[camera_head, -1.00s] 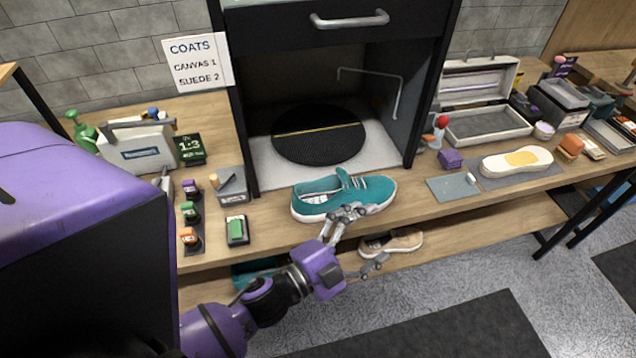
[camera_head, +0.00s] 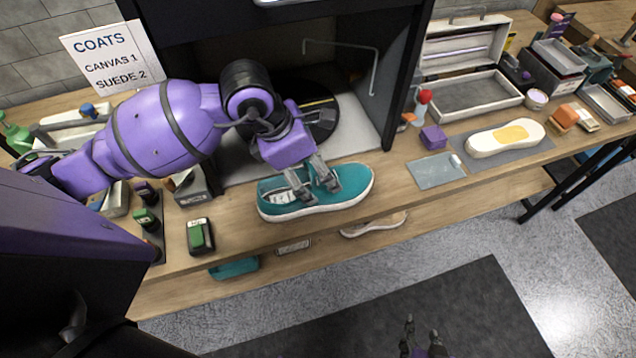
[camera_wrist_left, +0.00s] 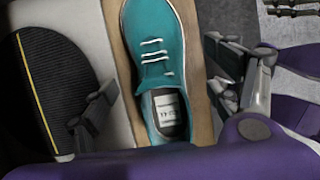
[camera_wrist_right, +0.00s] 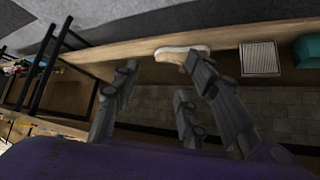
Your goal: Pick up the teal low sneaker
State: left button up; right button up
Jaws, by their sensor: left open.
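The teal low sneaker (camera_head: 350,184) has a white sole and white laces. It lies upright along the front of the bench, its toe to the right in the head view. In the left wrist view the sneaker (camera_wrist_left: 155,45) runs between the two fingers, its heel opening nearest me. My left gripper (camera_head: 316,182) is open over the sneaker, one finger on either side; I cannot tell whether they touch it. My right gripper (camera_head: 424,342) is low in front of the bench, apart from the sneaker. In the right wrist view its fingers (camera_wrist_right: 163,90) are spread and empty.
The cabinet with a black round turntable (camera_head: 322,118) stands behind the sneaker. A grey mat (camera_head: 436,171) and a cream shoe (camera_head: 490,142) lie to the right. A tan shoe (camera_head: 374,224) sits on the lower shelf.

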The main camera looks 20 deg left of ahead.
pick_arm(q)
jog(key=shift+a+b+x, duration=0.25)
jog(key=shift+b+x, duration=0.05)
jog(key=shift+x, duration=0.8)
jog(key=f+b, duration=0.1)
jog(key=f, duration=0.1)
jog(key=f+b, duration=0.1)
jog(key=f, duration=0.1)
jog(key=shift+w+d, duration=0.15)
jog(key=shift+w, duration=0.05)
jog(key=shift+w+d+f, duration=0.1)
jog(key=shift+f, duration=0.05)
jog(key=shift+w+r, duration=0.1)
jog(key=shift+r, duration=0.1)
jog(key=shift+c, duration=0.9)
jog(key=c, duration=1.4)
